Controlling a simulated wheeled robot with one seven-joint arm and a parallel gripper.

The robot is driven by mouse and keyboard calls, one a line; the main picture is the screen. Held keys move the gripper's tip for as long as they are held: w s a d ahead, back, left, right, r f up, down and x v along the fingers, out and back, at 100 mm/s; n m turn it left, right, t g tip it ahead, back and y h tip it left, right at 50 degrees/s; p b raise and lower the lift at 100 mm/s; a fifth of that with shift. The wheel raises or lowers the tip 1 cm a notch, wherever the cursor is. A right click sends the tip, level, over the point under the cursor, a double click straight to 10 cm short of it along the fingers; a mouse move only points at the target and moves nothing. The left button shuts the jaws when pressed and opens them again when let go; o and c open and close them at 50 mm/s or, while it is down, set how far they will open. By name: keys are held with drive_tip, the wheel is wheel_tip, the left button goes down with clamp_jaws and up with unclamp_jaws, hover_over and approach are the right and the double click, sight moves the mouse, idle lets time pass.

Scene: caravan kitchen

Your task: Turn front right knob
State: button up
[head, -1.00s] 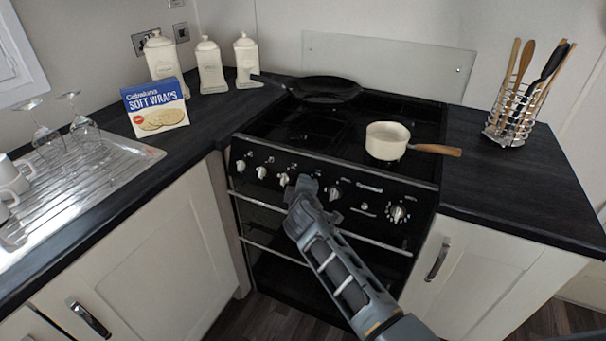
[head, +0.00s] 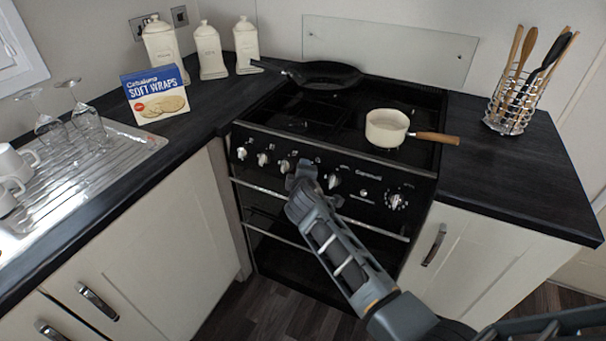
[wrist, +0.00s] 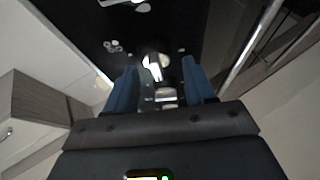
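The black cooker (head: 310,235) has a front panel with a row of silver knobs. Three knobs show at the left, the third of them (head: 285,166) just left of my gripper. Another knob (head: 334,181) is just right of it, and a larger dial (head: 397,201) sits at the far right. My gripper (head: 303,172) is at the panel between these and hides the part behind it. In the wrist view, my two blue fingers (wrist: 160,82) are apart, with a bright silver knob (wrist: 152,66) between their tips. I cannot tell whether they touch it.
A cream saucepan (head: 387,128) and a black frying pan (head: 325,74) are on the hob. A rail (head: 375,230) runs across the cooker front below the knobs. A utensil rack (head: 512,105) stands on the right worktop, and a wraps box (head: 156,95) on the left.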

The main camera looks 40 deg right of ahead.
drive_tip(key=v, duration=0.7)
drive_tip(key=shift+s+a+r, duration=0.15)
drive_tip(key=shift+s+a, duration=0.1)
drive_tip(key=shift+s, duration=0.05)
idle(0.5)
drive_tip(key=s+a+f+m+t+y, duration=0.1)
drive_tip(key=s+a+f+y, duration=0.15)
drive_tip(key=s+a, duration=0.6)
drive_tip(key=s+a+f+m+t+y, duration=0.1)
drive_tip(key=s+a+f+t+y, duration=0.15)
drive_tip(key=s+a, duration=0.65)
drive_tip(key=s+r+m+y, duration=0.1)
drive_tip(key=s+r, duration=0.4)
drive_tip(key=s, duration=0.3)
drive_tip(key=s+a+r+m+t+y, duration=0.1)
drive_tip(key=s+r+m, duration=0.1)
drive_tip(key=s+r, duration=0.4)
drive_tip(key=s+a+r+m+y, duration=0.1)
drive_tip(key=s+r+m+y, duration=0.1)
drive_tip(key=s+r, duration=0.4)
drive_tip(key=shift+a+f+t+v, duration=0.1)
drive_tip(key=shift+f+t+v, duration=0.1)
drive_tip(key=shift+v, duration=0.85)
drive_tip(key=shift+a+f+t+v, duration=0.1)
drive_tip(key=shift+f+v, duration=0.1)
drive_tip(key=shift+v, duration=0.8)
